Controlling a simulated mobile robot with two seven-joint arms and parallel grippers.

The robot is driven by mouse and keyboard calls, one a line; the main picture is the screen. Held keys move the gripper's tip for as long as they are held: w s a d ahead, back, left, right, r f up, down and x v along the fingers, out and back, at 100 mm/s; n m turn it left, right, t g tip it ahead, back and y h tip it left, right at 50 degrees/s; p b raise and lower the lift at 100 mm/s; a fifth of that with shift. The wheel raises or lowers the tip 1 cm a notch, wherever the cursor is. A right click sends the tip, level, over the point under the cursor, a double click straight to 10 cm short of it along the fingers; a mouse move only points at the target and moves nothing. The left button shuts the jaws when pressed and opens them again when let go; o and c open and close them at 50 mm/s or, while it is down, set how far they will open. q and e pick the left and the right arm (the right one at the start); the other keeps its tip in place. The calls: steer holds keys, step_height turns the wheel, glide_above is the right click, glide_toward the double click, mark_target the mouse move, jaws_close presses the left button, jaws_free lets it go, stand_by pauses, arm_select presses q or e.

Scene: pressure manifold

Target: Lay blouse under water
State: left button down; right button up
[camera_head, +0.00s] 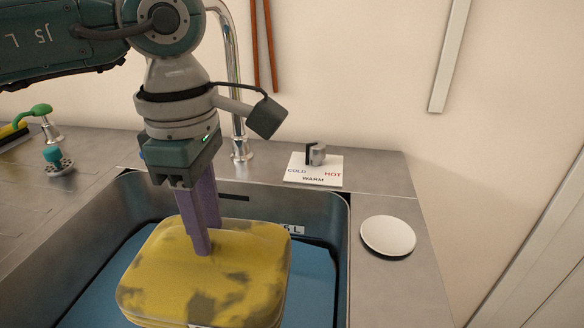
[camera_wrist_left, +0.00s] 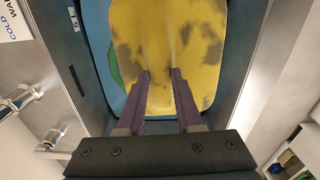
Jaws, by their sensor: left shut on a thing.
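The blouse is a folded yellow bundle (camera_head: 240,285) with dark patches, and it also shows in the left wrist view (camera_wrist_left: 195,35). It is over or in the sink (camera_head: 341,240). My left gripper (camera_head: 204,248), with purple fingers pointing down, is shut on the top of the blouse; it also shows in the left wrist view (camera_wrist_left: 160,76). The blue surface (camera_head: 312,285) in the sink, which looks like water, shows around the blouse. I cannot tell whether the blouse touches it. My right gripper is not in view.
The chrome faucet (camera_head: 240,148) rises behind the sink, close to my left arm. A tap lever (camera_head: 315,154) stands on a COLD/WARM/HOT plate (camera_head: 315,176). A white disc (camera_head: 388,236) lies on the right counter.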

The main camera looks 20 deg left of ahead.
arm_select(q)
step_height(320, 180, down, 11)
steer(key=b, duration=0.9)
steer(key=shift+b, duration=0.4)
steer(key=shift+f+b, duration=2)
steer(key=shift+f, duration=0.2)
stand_by(1.5)
steer(key=c, duration=0.5)
jaws_free()
